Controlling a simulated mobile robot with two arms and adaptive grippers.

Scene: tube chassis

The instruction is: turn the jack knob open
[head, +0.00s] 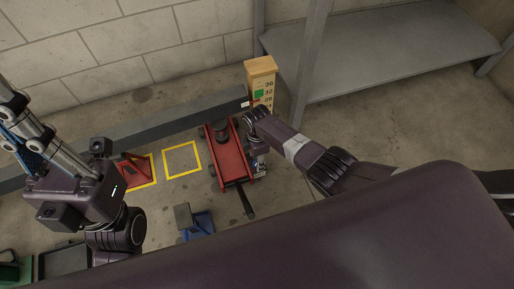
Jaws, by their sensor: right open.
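The red floor jack (231,160) stands on the concrete floor at the picture's middle, with a round dark saddle at its far end. A black bar (247,204) sticks out from its near end. My right gripper (259,168) is low beside the jack's near right end, pointing down and open. It is too small here to tell whether it touches the jack. I cannot make out the knob; it is too small or hidden by the gripper. My left arm is at the left, and its gripper's fingers do not show.
A yellow height gauge (261,76) stands behind the jack. A red stand (133,171) sits in a yellow floor square, beside an empty yellow square (182,158). A blue stand (198,225) is at the near left. A long grey beam (160,133) and a metal shelf (390,45) lie beyond.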

